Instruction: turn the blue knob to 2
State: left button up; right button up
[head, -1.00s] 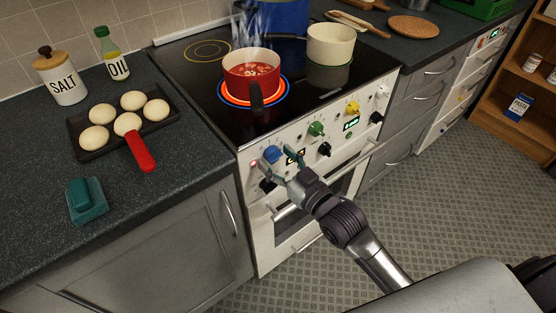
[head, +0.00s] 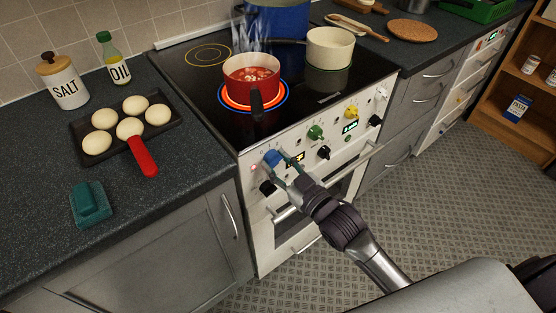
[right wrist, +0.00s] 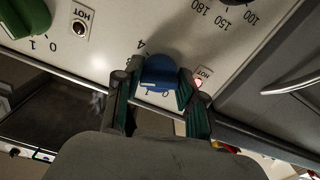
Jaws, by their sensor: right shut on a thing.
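The blue knob (head: 272,157) is at the left end of the white front panel of the stove. In the right wrist view the blue knob (right wrist: 158,72) sits between the two fingers of my right gripper (right wrist: 158,80). In the head view my right gripper (head: 279,161) is shut on the knob from the front. Around the knob, a 4 shows at its upper left and 0 and 1 below it in the wrist view; its exact pointer setting cannot be told. My left gripper is not in view.
A steaming red pot (head: 252,78) stands on a glowing burner, its handle toward the front. A black knob (head: 267,188) sits just below the blue one. A green knob (head: 315,132) and yellow knob (head: 351,112) are farther right. The oven handle (head: 345,175) runs below.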

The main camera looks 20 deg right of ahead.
jog(key=n+p, duration=0.1)
jog(key=n, duration=0.2)
jog(key=shift+r+p, duration=0.1)
jog(key=shift+p, duration=0.2)
jog(key=shift+n+p, duration=0.45)
jog(key=shift+n, duration=0.85)
jog(key=o, duration=1.1)
jog(key=shift+o, duration=0.2)
jog(key=v, duration=1.2)
